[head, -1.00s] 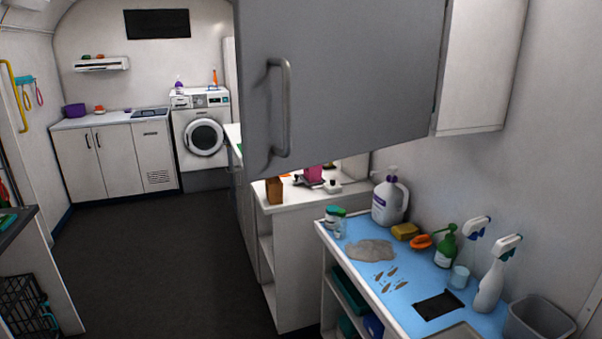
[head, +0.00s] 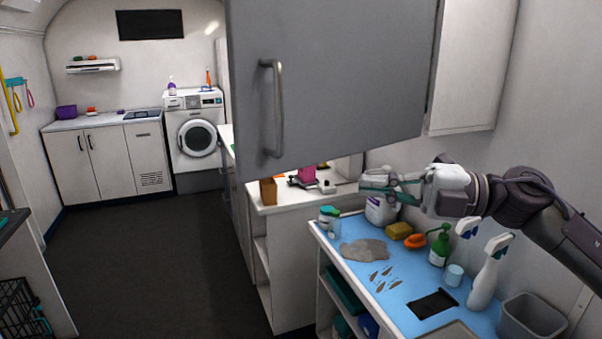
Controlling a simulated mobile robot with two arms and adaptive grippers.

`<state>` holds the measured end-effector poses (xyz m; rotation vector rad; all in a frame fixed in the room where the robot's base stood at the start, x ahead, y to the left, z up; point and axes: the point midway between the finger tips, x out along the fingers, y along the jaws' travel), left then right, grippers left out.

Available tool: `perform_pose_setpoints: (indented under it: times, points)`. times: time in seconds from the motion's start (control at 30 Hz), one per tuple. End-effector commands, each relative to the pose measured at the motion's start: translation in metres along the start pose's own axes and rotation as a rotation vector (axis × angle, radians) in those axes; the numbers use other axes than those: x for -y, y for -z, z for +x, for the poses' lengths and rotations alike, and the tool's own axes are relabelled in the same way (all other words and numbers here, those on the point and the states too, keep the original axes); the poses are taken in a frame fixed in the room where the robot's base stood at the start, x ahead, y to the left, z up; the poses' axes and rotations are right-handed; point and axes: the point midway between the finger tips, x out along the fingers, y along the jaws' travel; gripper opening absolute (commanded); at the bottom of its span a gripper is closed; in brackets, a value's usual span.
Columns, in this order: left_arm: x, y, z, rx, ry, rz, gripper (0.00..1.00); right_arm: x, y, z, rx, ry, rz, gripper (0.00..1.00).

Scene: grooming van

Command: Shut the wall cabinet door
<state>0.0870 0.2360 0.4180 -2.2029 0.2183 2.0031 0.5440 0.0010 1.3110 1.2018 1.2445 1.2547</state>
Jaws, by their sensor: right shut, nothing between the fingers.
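The wall cabinet door (head: 345,75) is a large grey panel that stands open, swung out from the white wall cabinet (head: 472,70) at the upper right. Its vertical bar handle (head: 278,108) is on the left part of the face turned to me. My right gripper (head: 366,188) has come in from the right, below the door and apart from it. It is shut and empty, in front of the white jug (head: 379,211) in the picture and hiding part of it. The cabinet's inside is hidden. My left gripper is not in view.
A blue-topped counter (head: 352,262) below holds a grey cloth (head: 364,250), a green pump bottle (head: 440,244), a spray bottle (head: 488,275) and a grey bin (head: 530,318). A washing machine (head: 195,138) stands at the back. The dark floor (head: 140,260) at left is clear.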

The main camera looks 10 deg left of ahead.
Motion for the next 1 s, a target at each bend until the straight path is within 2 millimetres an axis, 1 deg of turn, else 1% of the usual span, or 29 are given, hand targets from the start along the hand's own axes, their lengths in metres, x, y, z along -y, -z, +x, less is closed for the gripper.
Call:
perform_pose_setpoints:
  times: [0.07, 0.17, 0.27, 0.6, 0.7, 0.8, 1.0]
  points:
    - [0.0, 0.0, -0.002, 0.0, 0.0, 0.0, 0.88, -0.002, 0.001, 0.002, -0.007, 0.017, -0.007, 0.0]
    - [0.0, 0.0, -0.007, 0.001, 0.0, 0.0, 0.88, -0.002, 0.001, 0.013, -0.011, 0.021, -0.006, 0.0]
    - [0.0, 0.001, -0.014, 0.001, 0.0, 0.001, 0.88, -0.004, 0.002, 0.03, -0.013, 0.019, -0.006, 0.0]
    - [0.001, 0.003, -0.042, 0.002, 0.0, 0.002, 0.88, -0.003, 0.003, 0.103, -0.012, 0.017, -0.006, 0.0]
    - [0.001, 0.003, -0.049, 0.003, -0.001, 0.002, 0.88, -0.003, -0.012, 0.113, -0.008, 0.016, -0.004, 0.0]
    - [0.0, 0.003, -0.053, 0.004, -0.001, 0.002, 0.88, -0.002, -0.02, 0.12, -0.006, 0.015, -0.004, 0.0]
    - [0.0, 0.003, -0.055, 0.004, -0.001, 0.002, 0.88, 0.001, -0.026, 0.126, -0.008, 0.016, -0.006, 0.0]
